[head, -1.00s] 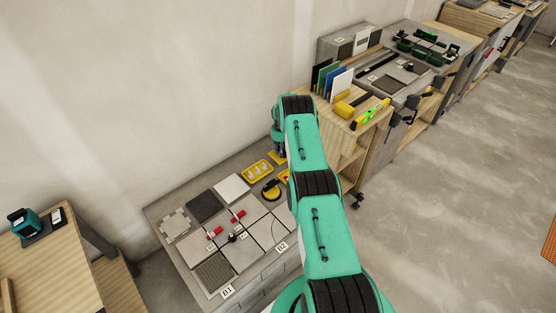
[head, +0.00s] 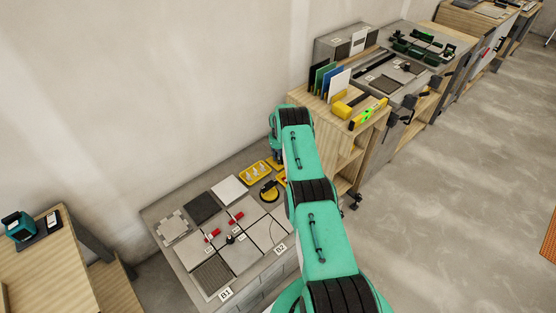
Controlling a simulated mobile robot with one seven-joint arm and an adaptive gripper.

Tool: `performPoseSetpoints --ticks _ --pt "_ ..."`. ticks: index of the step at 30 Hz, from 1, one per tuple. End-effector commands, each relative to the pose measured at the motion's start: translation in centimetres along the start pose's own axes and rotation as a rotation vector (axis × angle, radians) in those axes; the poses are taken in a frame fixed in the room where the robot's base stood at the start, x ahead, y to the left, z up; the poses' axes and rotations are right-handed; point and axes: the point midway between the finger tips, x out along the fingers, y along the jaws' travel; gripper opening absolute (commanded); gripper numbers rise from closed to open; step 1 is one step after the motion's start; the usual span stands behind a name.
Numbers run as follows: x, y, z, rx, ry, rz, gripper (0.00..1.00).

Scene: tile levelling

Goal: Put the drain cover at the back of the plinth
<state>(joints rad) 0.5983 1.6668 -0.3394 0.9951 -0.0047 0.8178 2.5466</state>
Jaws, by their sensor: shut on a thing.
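My gripper (head: 277,157) is at the end of the arm, low over the back right of the grey plinth (head: 158,217). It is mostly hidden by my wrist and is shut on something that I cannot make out. A small yellow patch shows beside the gripper; I cannot tell whether it is held or lies behind. A dark ribbed square (head: 212,273) lies at the plinth's front left corner, near the B1 label; I cannot tell whether it is the drain cover. My arm covers the plinth's right end.
Light tiles (head: 242,256) with red clips, a dark tile (head: 202,208) and a white tile (head: 230,188) lie on the plinth. A yellow tray (head: 255,173) and a round black-and-yellow tool (head: 269,190) are near my gripper. A wooden shelf unit (head: 345,145) stands right; the wall is behind.

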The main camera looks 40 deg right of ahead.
Motion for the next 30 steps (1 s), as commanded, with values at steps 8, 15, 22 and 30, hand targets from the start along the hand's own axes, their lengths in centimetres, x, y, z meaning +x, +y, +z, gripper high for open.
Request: performPoseSetpoints --ticks 8,15,22,30 --pt "0.18 -0.04 0.05 0.000 -0.001 -0.001 0.00" --pt "0.51 -0.03 0.06 0.000 -0.001 -0.001 0.00" --pt "0.45 -0.03 0.03 0.000 -0.001 0.000 0.41" --pt "0.39 -0.02 0.03 0.000 -0.001 0.000 0.41"
